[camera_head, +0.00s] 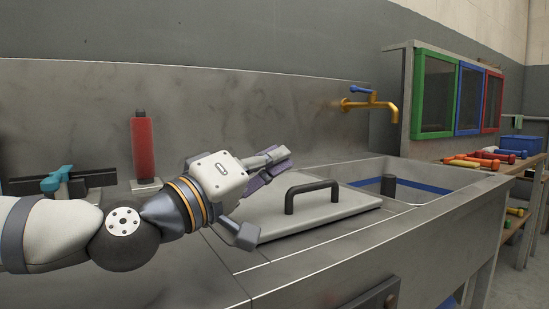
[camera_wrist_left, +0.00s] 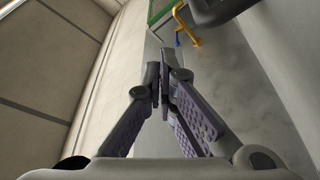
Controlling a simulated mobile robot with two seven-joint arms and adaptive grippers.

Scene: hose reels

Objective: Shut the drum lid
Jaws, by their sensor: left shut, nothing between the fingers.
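A flat grey lid (camera_head: 335,218) with a black bar handle (camera_head: 312,195) lies level at the near left end of a metal basin in the head view. I cannot tell whether it is the drum lid, and no drum is clear to see. My left gripper (camera_head: 276,160) is above and behind the lid's left part, apart from the handle. Its fingers are together and empty, as the left wrist view (camera_wrist_left: 161,85) also shows. My right gripper is in neither view.
The basin (camera_head: 470,178) is open right of the lid, with a dark upright cylinder (camera_head: 388,186) inside. A brass tap (camera_head: 380,105) juts from the wall panel. A red cylinder (camera_head: 143,148) and a teal-handled tool (camera_head: 58,178) stand behind my left arm. Framed cabinets (camera_head: 435,95) are at right.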

